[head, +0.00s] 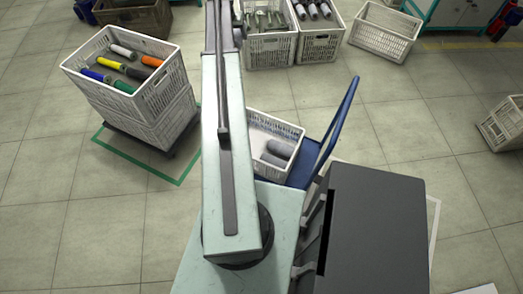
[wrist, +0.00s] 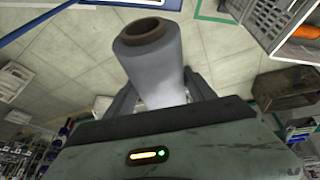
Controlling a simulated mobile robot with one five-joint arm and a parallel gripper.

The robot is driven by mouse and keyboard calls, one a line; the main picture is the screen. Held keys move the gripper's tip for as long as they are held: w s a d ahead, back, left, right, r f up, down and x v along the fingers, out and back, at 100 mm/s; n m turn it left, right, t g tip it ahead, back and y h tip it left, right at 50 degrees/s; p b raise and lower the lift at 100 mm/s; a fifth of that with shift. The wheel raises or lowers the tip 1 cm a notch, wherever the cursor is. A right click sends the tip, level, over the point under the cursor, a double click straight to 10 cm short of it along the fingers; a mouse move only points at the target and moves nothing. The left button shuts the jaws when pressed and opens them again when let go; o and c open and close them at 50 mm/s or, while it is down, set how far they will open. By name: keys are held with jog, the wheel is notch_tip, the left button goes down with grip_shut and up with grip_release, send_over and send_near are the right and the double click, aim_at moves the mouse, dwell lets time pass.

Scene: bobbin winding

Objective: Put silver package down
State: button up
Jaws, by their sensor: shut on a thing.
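The silver package (wrist: 152,62), a grey cone of yarn on a brown tube, fills the middle of the wrist view. My gripper (wrist: 160,96) is shut on it, with one dark finger on each side. The tube's open end points up in that view. What lies directly beneath the package is not clear. In the head view my arm runs up the picture, and neither the gripper nor the held package can be made out there.
Stacked white crates (head: 150,103) with coloured packages stand left, inside a green floor outline (head: 140,160). More crates (head: 270,52) stand at the back.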

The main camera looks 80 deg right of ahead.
jog(key=s+a+f+m+b, duration=0.1)
jog(key=a+f+b, duration=0.4)
jog(key=f+b, duration=1.2)
jog(key=s+a+f+m+g+b, duration=0.1)
jog(key=a+f+b, duration=0.4)
jog(key=f+b, duration=1.2)
jog(key=s+a+f+m+b, duration=0.1)
jog(key=a+f+b, duration=0.4)
jog(key=f+b, duration=1.3)
jog(key=shift+s+f, duration=0.55)
jog(key=shift+f, duration=0.4)
notch_tip(320, 180, down, 10)
jog(key=b, duration=1)
jog(key=shift+f, duration=0.2)
jog(key=shift+r, duration=0.25)
jog(key=shift+f, duration=0.2)
jog(key=o, duration=1.7)
jog(key=shift+r, duration=0.1)
